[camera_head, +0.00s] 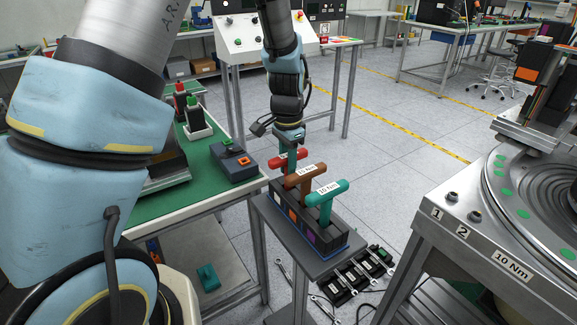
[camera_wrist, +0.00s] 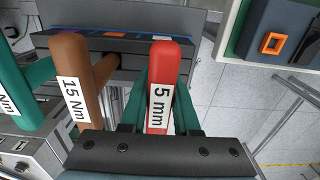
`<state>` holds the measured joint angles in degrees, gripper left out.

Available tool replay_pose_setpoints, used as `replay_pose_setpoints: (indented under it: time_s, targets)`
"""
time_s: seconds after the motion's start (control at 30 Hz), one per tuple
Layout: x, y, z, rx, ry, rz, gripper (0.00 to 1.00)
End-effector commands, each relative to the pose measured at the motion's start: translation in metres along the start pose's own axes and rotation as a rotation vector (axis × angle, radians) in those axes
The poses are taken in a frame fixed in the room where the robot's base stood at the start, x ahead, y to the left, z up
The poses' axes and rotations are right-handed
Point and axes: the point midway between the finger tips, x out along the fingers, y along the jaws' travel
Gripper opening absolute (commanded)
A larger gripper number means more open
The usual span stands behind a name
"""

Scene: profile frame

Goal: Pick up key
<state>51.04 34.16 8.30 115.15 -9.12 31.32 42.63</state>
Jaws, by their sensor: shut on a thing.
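My gripper (camera_wrist: 162,112) is shut on the red handle, one green finger on each side. In the head view my gripper (camera_head: 291,160) comes down on it from above. A brown key (camera_head: 305,176) labelled "15 Nm" and a teal key (camera_head: 326,195) labelled "10 Nm" stand upright in the holder. The red key's shaft is hidden, so I cannot tell whether it is seated.
The holder is on a small grey stand (camera_head: 268,212). A green-topped bench (camera_head: 192,197) with a button box (camera_head: 233,159) is close on the left. A metal machine table (camera_head: 440,240) with a round plate is on the right. Wrenches and dark blocks lie low below the stand.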

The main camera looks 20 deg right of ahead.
Motion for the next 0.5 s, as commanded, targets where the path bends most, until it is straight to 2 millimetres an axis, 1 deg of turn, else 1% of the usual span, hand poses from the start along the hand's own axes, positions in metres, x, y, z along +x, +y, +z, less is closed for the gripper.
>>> replay_pose_setpoints:
  time_s: [0.17, 0.27, 0.37, 0.5]
  targets:
    - [-0.001, 0.000, 0.000, 0.000, 0.001, -0.001, 0.00]
    - [-0.009, -0.001, -0.001, 0.001, 0.004, -0.003, 0.00]
    - [-0.024, -0.001, -0.001, 0.001, 0.006, -0.004, 0.00]
    - [-0.053, -0.001, -0.001, 0.001, 0.007, -0.005, 0.00]
